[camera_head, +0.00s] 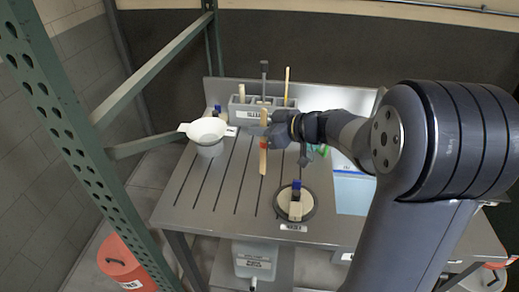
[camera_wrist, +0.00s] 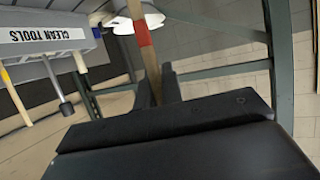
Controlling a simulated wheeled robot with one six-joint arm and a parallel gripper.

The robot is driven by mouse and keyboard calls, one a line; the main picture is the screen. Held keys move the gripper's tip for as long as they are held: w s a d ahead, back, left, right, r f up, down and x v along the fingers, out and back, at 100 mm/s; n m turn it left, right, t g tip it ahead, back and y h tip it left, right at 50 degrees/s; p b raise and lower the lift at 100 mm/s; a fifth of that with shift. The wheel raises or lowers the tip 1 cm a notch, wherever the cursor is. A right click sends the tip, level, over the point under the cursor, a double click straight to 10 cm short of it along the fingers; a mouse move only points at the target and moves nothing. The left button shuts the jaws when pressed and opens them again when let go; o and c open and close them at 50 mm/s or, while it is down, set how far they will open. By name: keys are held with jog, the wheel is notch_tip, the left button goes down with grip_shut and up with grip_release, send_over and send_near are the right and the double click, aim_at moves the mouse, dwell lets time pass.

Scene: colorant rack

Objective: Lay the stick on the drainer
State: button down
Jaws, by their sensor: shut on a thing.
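My gripper (camera_head: 268,136) is shut on a wooden stick (camera_head: 263,163) with a red band, over the back part of the drainer. The stick points roughly up and down in the head view. I cannot tell whether its lower end touches the drainer. In the wrist view the stick (camera_wrist: 151,66) stands between the fingers (camera_wrist: 158,88), with its red band (camera_wrist: 142,35) beyond them. The drainer (camera_head: 215,180) is a grey metal board with dark parallel grooves, and its middle is bare. The gripper hides part of the stick and some of the board behind it.
A grey rack (camera_head: 240,112) labelled "CLEAN TOOLS" (camera_wrist: 45,33) holds several tools at the back. A white pot (camera_head: 209,148) stands at the drainer's back left. A round dark dish (camera_head: 283,205) holding a blue-tipped tool stands front right. A sink (camera_head: 353,195) lies to the right. A green post (camera_head: 65,130) rises left.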

jog(key=shift+f+b, duration=0.35)
jog(key=shift+f, duration=1.8)
jog(key=shift+f, duration=0.2)
jog(key=c, duration=1.6)
grip_release()
jog(key=shift+o, duration=0.2)
jog(key=v, duration=1.2)
jog(key=shift+r, duration=0.15)
